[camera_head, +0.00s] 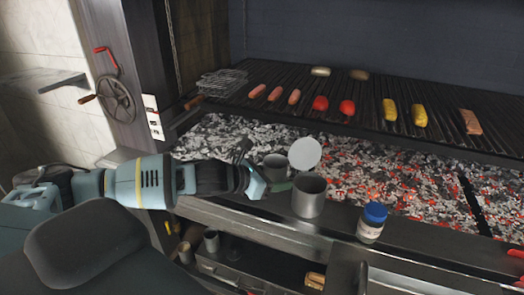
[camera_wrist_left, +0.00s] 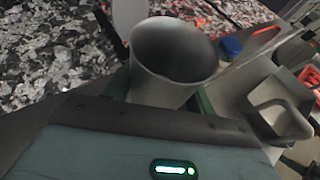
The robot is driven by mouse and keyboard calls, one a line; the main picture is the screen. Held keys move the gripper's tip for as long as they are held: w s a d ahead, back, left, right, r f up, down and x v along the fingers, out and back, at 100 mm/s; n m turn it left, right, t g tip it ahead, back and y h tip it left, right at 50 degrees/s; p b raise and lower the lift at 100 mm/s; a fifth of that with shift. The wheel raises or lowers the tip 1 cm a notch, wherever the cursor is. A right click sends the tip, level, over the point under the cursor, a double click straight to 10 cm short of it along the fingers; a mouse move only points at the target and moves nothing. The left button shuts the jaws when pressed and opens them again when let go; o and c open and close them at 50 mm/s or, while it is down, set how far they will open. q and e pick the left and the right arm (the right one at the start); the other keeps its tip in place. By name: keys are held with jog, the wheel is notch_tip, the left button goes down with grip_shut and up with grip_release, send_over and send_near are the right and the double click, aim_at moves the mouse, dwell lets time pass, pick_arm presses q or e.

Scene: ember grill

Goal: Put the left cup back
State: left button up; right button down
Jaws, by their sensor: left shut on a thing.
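The left cup (camera_head: 276,165), a grey metal cup, stands roughly upright at the front edge of the coal bed. My right gripper is not in view.
A pale round disc (camera_head: 304,153) is just behind the cups. A blue-lidded jar (camera_head: 371,222) stands right of them on the ledge (camera_head: 335,222). Glowing coals (camera_head: 400,185) lie behind, below a grate (camera_head: 440,128) with sausages, tomatoes and corn.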

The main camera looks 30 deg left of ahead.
pick_arm(q)
jog(key=s+d+f, duration=0.6)
jog(key=d+f, duration=0.1)
jog(key=d, duration=0.2)
jog(key=s+n+t+y, duration=0.1)
jog(key=s+n+y, duration=0.4)
jog(key=s, duration=0.3)
jog(key=shift+s+d+f, duration=0.15)
jog(key=shift+s+f, duration=0.1)
jog(key=shift+s, duration=0.15)
